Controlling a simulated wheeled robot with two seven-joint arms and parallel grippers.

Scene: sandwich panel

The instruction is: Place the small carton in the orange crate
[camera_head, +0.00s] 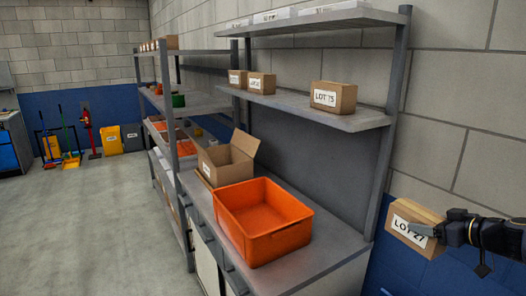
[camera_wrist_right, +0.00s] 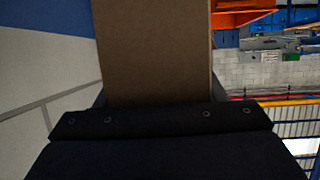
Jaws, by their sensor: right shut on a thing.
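The small carton (camera_head: 404,222) is a brown box with a white label reading LOT 27, at the right of the head view. My right gripper (camera_head: 430,232) is shut on it and holds it in the air, to the right of the bench. In the right wrist view the carton (camera_wrist_right: 155,50) fills the space in front of the gripper (camera_wrist_right: 158,105). The orange crate (camera_head: 275,245) stands on the bench top, left of the carton and apart from it. It looks empty. An orange piece at the top of the wrist view may be the crate. My left gripper is not in view.
The grey bench (camera_head: 325,270) has an upright post (camera_head: 385,140) between crate and carton. An open cardboard box (camera_head: 228,165) stands behind the crate. A shelf (camera_head: 365,122) above holds several small cartons, one marked LOT 75 (camera_head: 333,97). Open floor (camera_head: 80,230) lies left.

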